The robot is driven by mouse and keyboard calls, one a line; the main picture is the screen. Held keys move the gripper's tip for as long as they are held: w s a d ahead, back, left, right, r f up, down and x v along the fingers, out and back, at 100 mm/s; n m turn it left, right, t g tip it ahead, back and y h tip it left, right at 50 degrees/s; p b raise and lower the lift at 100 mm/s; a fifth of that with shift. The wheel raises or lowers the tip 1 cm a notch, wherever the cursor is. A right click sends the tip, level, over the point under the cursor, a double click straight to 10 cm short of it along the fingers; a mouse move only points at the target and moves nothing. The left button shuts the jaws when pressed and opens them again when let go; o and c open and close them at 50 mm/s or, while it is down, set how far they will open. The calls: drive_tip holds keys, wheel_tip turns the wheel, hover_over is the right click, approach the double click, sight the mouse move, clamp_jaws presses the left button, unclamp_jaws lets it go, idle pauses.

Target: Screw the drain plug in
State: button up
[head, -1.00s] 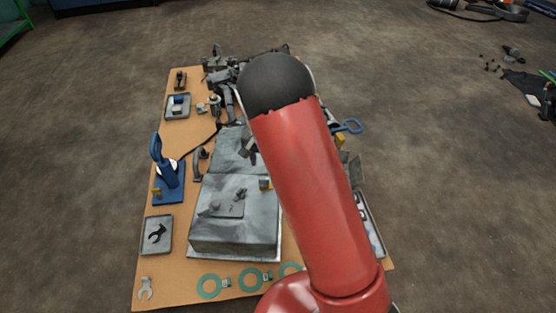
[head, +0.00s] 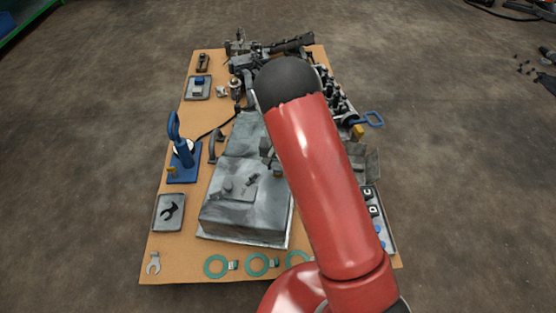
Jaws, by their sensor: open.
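My red arm with its dark round joint crosses the middle of the head view. A small grey part of my gripper (head: 267,151) shows at the arm's left edge, over the large grey metal housing; the rest is hidden behind the arm. The gripper is open; I see nothing held in it. The grey housing (head: 240,215) lies on the tan board, with a raised patch and small dark fittings on top. I cannot make out the drain plug or its hole; the arm covers the housing's right side.
Dark machine parts crowd the far end. Concrete floor lies clear at left.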

drive_tip(key=c, duration=0.8)
drive_tip(key=shift+o, duration=0.2)
drive_tip(key=m+p, duration=0.1)
drive_tip(key=m, duration=0.2)
drive_tip(key=shift+r+m, duration=0.15)
drive_tip(key=shift+m, duration=0.15)
drive_tip(key=m, duration=0.1)
drive_tip(key=m+p, duration=0.1)
drive_tip(key=shift+d+f+m, duration=0.1)
drive_tip(key=shift+f+m, duration=0.1)
drive_tip(key=shift+m, duration=0.2)
